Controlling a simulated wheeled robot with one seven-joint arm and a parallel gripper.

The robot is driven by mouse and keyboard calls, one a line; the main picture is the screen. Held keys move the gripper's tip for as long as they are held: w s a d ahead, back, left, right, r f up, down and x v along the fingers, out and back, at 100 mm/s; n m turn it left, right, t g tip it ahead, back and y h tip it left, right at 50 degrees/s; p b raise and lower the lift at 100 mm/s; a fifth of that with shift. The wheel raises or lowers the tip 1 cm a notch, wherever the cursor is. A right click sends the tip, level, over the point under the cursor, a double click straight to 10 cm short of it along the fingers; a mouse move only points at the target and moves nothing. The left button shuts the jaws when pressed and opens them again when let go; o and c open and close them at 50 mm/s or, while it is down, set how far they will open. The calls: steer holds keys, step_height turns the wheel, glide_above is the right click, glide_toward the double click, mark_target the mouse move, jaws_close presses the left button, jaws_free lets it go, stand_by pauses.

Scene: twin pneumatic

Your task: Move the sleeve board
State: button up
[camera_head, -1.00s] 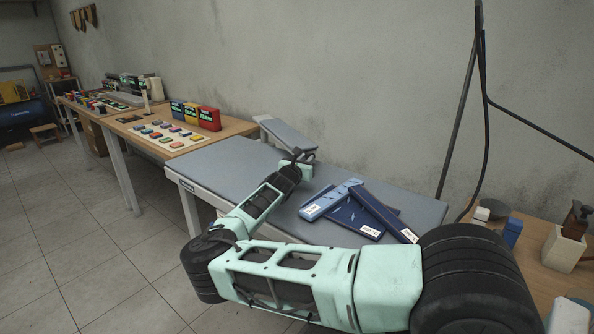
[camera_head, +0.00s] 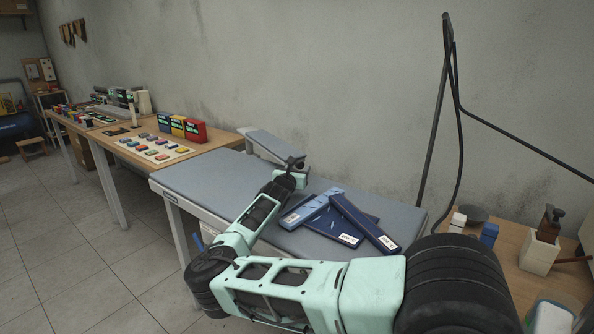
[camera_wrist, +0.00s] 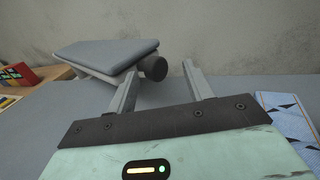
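The sleeve board (camera_head: 272,146) is a narrow grey padded board on a stand at the far edge of the grey ironing table (camera_head: 192,178). In the wrist view the sleeve board (camera_wrist: 105,52) lies ahead and to the left, with a dark round knob (camera_wrist: 153,67) at its near right end. My gripper (camera_wrist: 158,82) is open, its two grey fingers apart with nothing held between them. The knob shows just beyond the left finger; I cannot tell whether they touch. In the head view my gripper (camera_head: 291,166) is small and dark near the board's right end.
Folded blue patterned cloths or packets (camera_head: 338,218) lie on the table right of my arm. A wooden bench with coloured blocks (camera_head: 152,150) and boxes (camera_head: 186,128) adjoins on the left. A wooden side table (camera_head: 545,270) with small items stands at right. Cables hang nearby.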

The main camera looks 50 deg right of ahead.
steer(key=shift+a, duration=0.6)
steer(key=b+v, duration=0.1)
steer(key=v, duration=0.7)
steer(key=b+v, duration=0.2)
steer(key=v, duration=0.6)
steer(key=shift+s+a, duration=0.1)
steer(key=shift+s, duration=0.25)
